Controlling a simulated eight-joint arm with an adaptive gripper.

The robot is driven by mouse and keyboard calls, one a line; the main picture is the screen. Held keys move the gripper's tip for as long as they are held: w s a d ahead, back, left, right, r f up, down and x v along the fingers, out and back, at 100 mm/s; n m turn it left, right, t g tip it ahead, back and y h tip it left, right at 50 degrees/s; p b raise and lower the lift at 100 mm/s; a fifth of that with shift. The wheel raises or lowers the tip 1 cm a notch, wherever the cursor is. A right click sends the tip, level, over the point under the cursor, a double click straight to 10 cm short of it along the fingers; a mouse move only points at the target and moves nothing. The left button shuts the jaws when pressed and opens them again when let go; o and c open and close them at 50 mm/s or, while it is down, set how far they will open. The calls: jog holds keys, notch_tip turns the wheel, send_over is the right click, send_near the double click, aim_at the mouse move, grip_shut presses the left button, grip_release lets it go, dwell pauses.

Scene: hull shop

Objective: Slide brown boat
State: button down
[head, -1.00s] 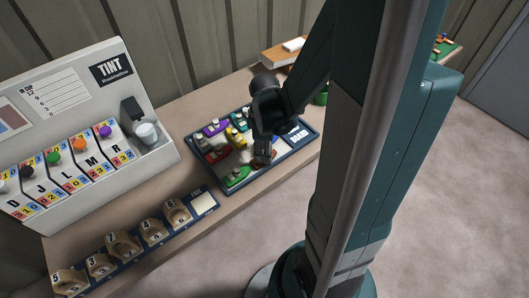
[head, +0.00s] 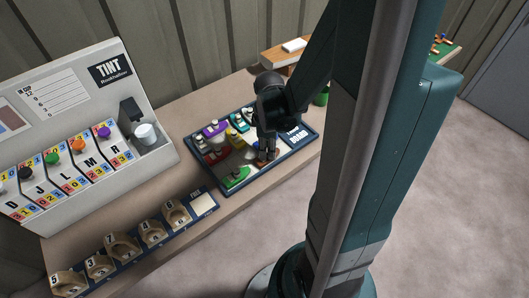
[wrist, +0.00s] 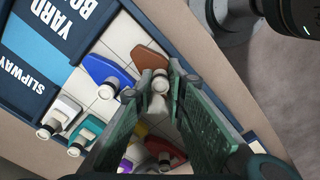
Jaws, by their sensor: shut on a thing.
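The brown boat (wrist: 152,56) is at the top centre of the wrist view, on the white tiled floor of the yard board. My gripper (wrist: 163,88) is shut on its pale upper part, between the two green-padded fingers. In the head view my gripper (head: 266,153) points down into the board (head: 296,152) near its front rim, with a bit of the brown boat (head: 268,163) below it. A blue boat (wrist: 104,70) lies close left of the brown boat in the wrist view. The blue strip marked SLIPWAY (wrist: 25,50) is at the far left of that view.
In the head view, a green boat (head: 235,177) lies at the board's front left corner and a purple boat (head: 215,129) at its back left. A red boat (wrist: 166,152) shows behind my fingers in the wrist view. The TINT panel (head: 70,95) and numbered blocks (head: 122,244) stand left.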

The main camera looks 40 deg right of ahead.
aim_at(277, 149)
jog(key=shift+d, duration=2.35)
jog(key=c, duration=2.3)
grip_release()
jog(key=shift+d, duration=0.15)
jog(key=shift+r, duration=0.15)
jog(key=shift+r, duration=5.9)
